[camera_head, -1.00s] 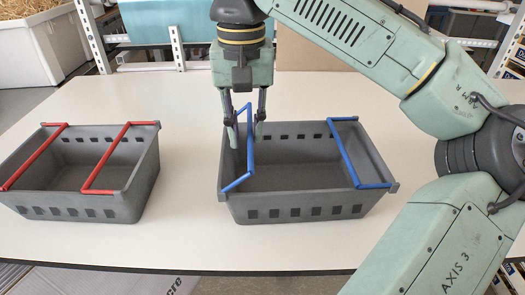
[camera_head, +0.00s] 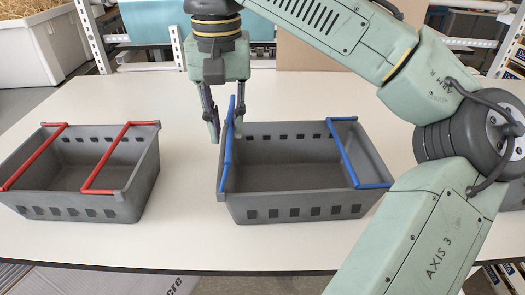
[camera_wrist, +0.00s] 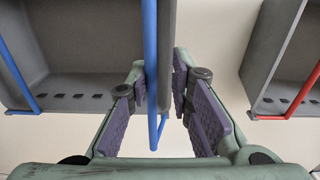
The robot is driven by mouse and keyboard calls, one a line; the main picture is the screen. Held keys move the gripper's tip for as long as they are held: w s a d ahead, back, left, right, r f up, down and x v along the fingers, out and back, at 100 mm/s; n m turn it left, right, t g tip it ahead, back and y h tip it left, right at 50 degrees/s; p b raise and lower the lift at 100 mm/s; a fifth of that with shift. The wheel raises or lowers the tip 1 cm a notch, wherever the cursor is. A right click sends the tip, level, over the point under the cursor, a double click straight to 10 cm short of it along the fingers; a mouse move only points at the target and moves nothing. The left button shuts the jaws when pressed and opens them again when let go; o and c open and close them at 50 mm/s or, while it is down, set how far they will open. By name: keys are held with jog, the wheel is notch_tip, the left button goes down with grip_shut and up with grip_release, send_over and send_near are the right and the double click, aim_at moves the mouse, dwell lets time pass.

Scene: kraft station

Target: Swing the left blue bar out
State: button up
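The left blue bar (camera_head: 229,145) stands raised along the left rim of the right grey crate (camera_head: 300,211), with its far end up. My gripper (camera_head: 226,138) is at that bar's far part, over the crate's left wall. In the wrist view the blue bar (camera_wrist: 151,75) runs between the two purple-padded fingers of my gripper (camera_wrist: 166,125). The fingers are apart, with gaps to the bar on both sides. The right blue bar (camera_head: 358,153) lies across the crate's right end; it also shows at the left of the wrist view (camera_wrist: 18,70).
A second grey crate (camera_head: 70,204) with two red bars (camera_head: 122,157) across its top stands to the left. White table (camera_head: 185,205) lies clear between the crates. My arm passes over the right side of the table.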

jog(key=shift+a, duration=0.35)
jog(key=shift+s+a, duration=0.1)
jog(key=shift+a, duration=1.1)
